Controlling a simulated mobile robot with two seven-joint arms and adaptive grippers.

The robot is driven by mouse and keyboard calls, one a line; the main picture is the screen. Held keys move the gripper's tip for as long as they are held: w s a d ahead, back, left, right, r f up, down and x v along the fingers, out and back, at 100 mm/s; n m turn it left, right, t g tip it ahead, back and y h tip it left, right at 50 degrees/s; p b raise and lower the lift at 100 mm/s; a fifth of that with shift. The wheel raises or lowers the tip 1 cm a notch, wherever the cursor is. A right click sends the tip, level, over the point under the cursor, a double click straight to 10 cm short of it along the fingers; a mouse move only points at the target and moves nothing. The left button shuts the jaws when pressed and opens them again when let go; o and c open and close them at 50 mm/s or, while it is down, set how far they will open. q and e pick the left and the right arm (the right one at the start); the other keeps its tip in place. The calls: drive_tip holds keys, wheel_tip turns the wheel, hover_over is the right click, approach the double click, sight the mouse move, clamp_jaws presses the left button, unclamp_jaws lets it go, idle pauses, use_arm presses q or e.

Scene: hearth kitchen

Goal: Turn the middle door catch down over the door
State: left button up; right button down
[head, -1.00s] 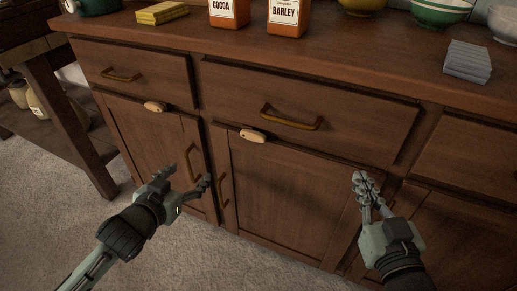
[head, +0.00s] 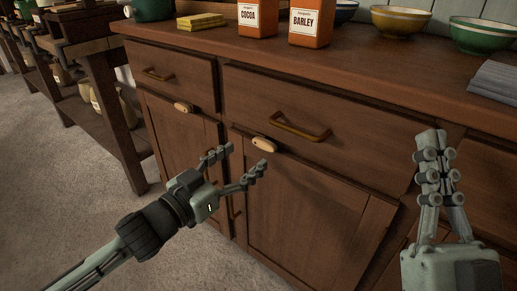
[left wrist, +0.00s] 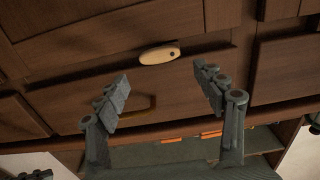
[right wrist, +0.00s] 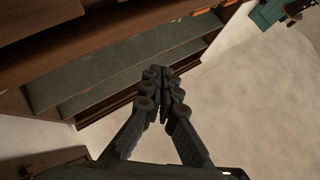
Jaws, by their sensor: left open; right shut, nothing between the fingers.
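The middle door catch (head: 264,144) is a pale oval tab below the middle drawer, above the middle door (head: 305,205). It lies about level, slightly tilted in the head view. It also shows in the left wrist view (left wrist: 159,54), whose picture is upside down, beyond the gap between the fingers. My left gripper (head: 243,160) is open and empty, with its fingertips just below and left of the catch in the head view. Contact with the catch is not visible. My right gripper (head: 432,137) is shut and empty, in front of the cabinet's right part.
A similar catch (head: 184,106) sits above the left door. A brass drawer handle (head: 300,127) juts out just right of the middle catch. Cocoa (head: 258,20) and barley (head: 312,24) boxes, bowls and a grey stack (head: 494,80) stand on the counter. A shelf unit (head: 122,140) stands left.

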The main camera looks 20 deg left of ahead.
sight(262, 144)
use_arm(q)
drive_tip(key=x, duration=0.5)
drive_tip(key=shift+w+d, duration=0.15)
drive_tip(key=shift+w, duration=0.2)
drive_tip(key=c, duration=1.2)
